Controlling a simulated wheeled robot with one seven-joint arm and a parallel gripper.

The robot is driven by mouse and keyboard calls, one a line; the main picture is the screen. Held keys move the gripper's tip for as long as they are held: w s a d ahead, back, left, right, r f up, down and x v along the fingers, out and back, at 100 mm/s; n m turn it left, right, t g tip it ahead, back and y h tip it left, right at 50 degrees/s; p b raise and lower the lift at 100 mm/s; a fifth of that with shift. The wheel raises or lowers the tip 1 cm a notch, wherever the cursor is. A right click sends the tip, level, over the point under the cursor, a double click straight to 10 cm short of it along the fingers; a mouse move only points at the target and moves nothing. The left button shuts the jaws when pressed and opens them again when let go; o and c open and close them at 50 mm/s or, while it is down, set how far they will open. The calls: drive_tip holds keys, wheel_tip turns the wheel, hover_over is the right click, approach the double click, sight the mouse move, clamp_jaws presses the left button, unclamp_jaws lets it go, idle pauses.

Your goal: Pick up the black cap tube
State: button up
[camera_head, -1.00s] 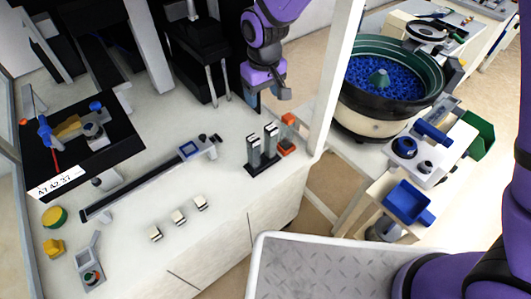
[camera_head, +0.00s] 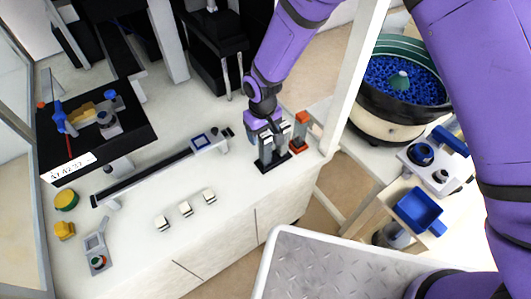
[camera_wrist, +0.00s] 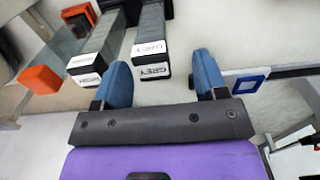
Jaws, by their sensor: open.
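I cannot pick out a black cap tube for certain in either view. My gripper (camera_head: 270,132) is open, over two upright grey posts on a black base (camera_head: 286,161). In the wrist view its two blue fingers (camera_wrist: 162,75) are spread apart. One post (camera_wrist: 150,52), with white labels reading "GREY", stands beyond the gap between them. The other post (camera_wrist: 88,66), with a white labelled end, is left of the left finger. The gripper partly covers the posts in the head view, and I cannot tell whether it touches them.
Orange blocks (camera_head: 300,121) stand right of the posts, near a white frame upright (camera_head: 350,80). Three small pale blocks (camera_head: 185,209) sit at the table front. A dark rail (camera_head: 140,180) runs left. A blue-filled bowl feeder (camera_head: 400,85) is right.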

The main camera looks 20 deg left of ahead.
sight(265, 150)
drive_tip(key=f, duration=0.5)
drive_tip(key=shift+w+d, duration=0.25)
clamp_jaws()
